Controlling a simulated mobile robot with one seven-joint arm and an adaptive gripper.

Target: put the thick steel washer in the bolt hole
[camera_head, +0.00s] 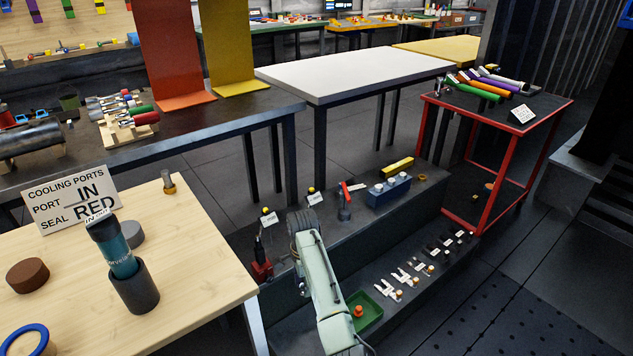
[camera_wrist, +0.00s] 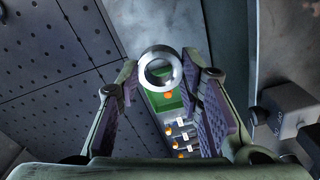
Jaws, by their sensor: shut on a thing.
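The thick steel washer (camera_wrist: 177,67) is a shiny ring between the fingertips of my gripper (camera_wrist: 160,76) in the wrist view. The fingers are closed on its two sides, and its open centre faces the camera. A green tray shows below and behind it. In the head view my pale green arm reaches over the dark lower shelves, and neither the fingertips nor the washer can be made out there. I cannot pick out the bolt hole in either view.
The green tray (camera_head: 372,309) holds an orange piece beside my arm. Several small parts lie on the low step. A blue block (camera_head: 388,191) sits on the upper step. A wooden table (camera_head: 205,270) is at left, a red-framed cart (camera_head: 480,222) at right.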

